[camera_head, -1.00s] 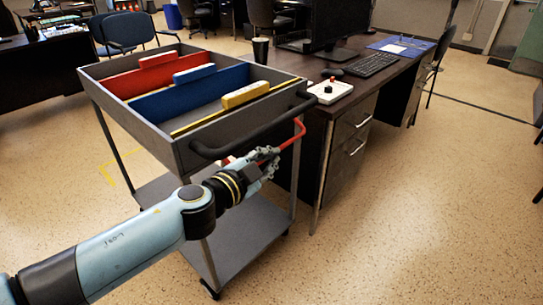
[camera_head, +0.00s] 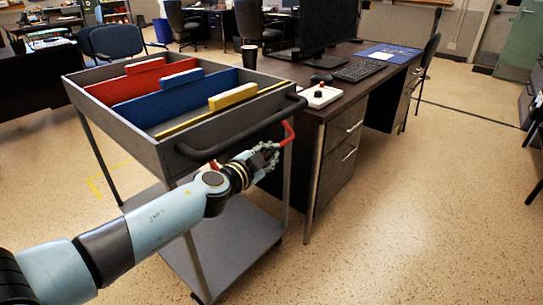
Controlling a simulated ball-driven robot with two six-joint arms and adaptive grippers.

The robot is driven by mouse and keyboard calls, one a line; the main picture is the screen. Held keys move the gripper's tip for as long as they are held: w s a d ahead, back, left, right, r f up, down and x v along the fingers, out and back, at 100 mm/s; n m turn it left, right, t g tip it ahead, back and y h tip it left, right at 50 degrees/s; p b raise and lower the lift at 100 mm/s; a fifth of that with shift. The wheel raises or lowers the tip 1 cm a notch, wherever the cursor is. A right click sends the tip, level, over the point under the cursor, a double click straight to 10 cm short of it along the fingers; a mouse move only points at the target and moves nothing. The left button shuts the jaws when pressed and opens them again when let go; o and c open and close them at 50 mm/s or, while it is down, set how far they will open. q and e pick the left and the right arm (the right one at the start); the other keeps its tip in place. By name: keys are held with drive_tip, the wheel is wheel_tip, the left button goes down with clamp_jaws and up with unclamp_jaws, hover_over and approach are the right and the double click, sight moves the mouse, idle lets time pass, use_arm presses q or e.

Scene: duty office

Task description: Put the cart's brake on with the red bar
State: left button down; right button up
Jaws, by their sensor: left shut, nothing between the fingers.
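The grey cart (camera_head: 128,135) stands left of the desk, with a dark push handle (camera_head: 240,131) along its near side. The red bar (camera_head: 288,133) shows below the right end of the handle, and a small red piece shows left of my gripper. My left gripper (camera_head: 270,151) is shut and empty, up against the red bar below the handle. The gripper hides the middle of the bar, so I cannot tell how firmly they touch. My right gripper is not in view.
The cart's top tray holds red (camera_head: 128,82), blue (camera_head: 175,98) and yellow (camera_head: 232,96) dividers. The desk (camera_head: 340,101) stands close on the right, with a cup (camera_head: 249,57), a white box (camera_head: 319,96) and a keyboard (camera_head: 359,71). Open floor (camera_head: 420,220) lies at the front right.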

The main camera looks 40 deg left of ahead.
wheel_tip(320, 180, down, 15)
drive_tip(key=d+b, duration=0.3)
drive_tip(key=b, duration=1.4)
use_arm(q)
drive_tip(key=a+f+m+t+y+b, duration=0.1)
drive_tip(key=a+f+m+b, duration=0.3)
drive_tip(key=m, duration=0.7)
drive_tip(key=shift+w+a+f+t+y+b, duration=0.3)
drive_tip(key=shift+a+f+t, duration=0.6)
drive_tip(key=shift+f, duration=0.95)
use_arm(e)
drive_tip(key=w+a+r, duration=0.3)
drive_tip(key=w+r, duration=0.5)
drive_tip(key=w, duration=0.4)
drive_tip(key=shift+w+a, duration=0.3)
use_arm(q)
drive_tip(key=shift+a, duration=0.2)
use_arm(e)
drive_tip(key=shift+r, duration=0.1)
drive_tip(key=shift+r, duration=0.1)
